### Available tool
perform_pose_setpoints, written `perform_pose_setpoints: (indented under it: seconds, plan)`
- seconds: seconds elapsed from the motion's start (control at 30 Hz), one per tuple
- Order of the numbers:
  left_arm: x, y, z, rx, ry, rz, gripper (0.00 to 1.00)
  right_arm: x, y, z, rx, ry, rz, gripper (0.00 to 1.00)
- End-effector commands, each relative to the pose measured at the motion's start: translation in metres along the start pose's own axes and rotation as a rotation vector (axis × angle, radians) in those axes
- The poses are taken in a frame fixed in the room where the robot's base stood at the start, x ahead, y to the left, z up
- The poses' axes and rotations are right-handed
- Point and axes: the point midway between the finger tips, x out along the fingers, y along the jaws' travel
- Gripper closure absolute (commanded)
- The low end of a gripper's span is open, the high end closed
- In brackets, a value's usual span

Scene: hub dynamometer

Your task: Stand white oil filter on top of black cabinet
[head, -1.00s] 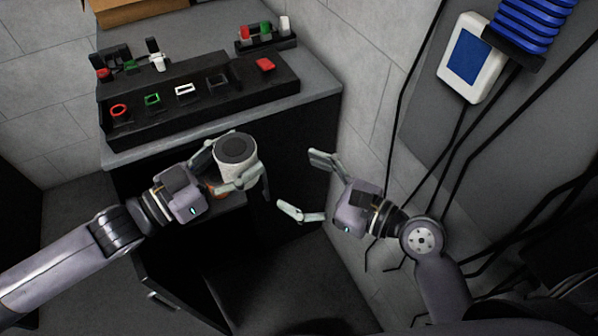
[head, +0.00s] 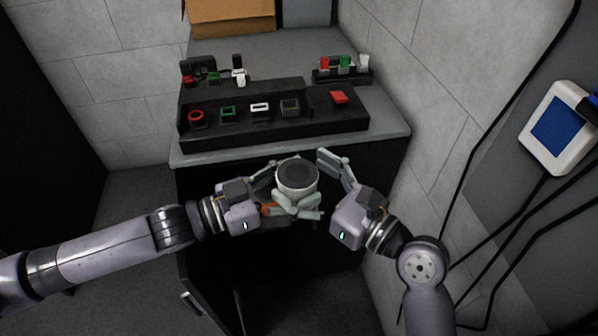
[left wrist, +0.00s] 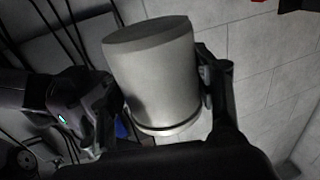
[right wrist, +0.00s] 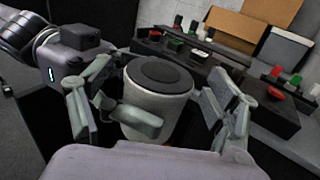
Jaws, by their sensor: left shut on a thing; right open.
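The white oil filter (head: 297,187) has a pale round body and a dark upper end. My left gripper (head: 288,192) is shut on it and holds it roughly upright in front of the black cabinet (head: 375,168), below the level of its grey top. The filter also shows in the left wrist view (left wrist: 155,80) and the right wrist view (right wrist: 158,103). My right gripper (head: 322,190) is open, its fingers spread close around the filter's right side. I cannot tell whether they touch it. The filter's lower end is partly hidden by fingers.
A black control panel (head: 335,124) with coloured buttons takes up the front of the cabinet top. Small racks with switches stand behind it, and a cardboard box (head: 230,15) is at the back. Grey top (head: 285,58) shows bare between them. A wall is at right.

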Motion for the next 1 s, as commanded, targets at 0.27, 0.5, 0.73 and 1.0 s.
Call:
perform_pose_setpoints:
  seconds: [0.27, 0.5, 0.73, 1.0]
  plan:
    - [0.000, 0.000, -0.001, 0.001, 0.003, 0.001, 0.81, 0.016, 0.000, 0.000, 0.000, 0.000, 0.000, 0.18]
    - [0.000, 0.000, -0.001, 0.001, 0.003, 0.001, 0.81, 0.016, 0.000, 0.000, -0.001, 0.000, 0.000, 0.19]
    - [0.000, 0.000, -0.001, 0.001, 0.003, 0.001, 0.81, 0.016, 0.000, 0.000, -0.001, 0.000, 0.000, 0.34]
    - [0.000, 0.000, -0.001, 0.001, 0.003, 0.001, 0.81, 0.016, 0.000, 0.000, -0.001, 0.000, 0.000, 0.53]
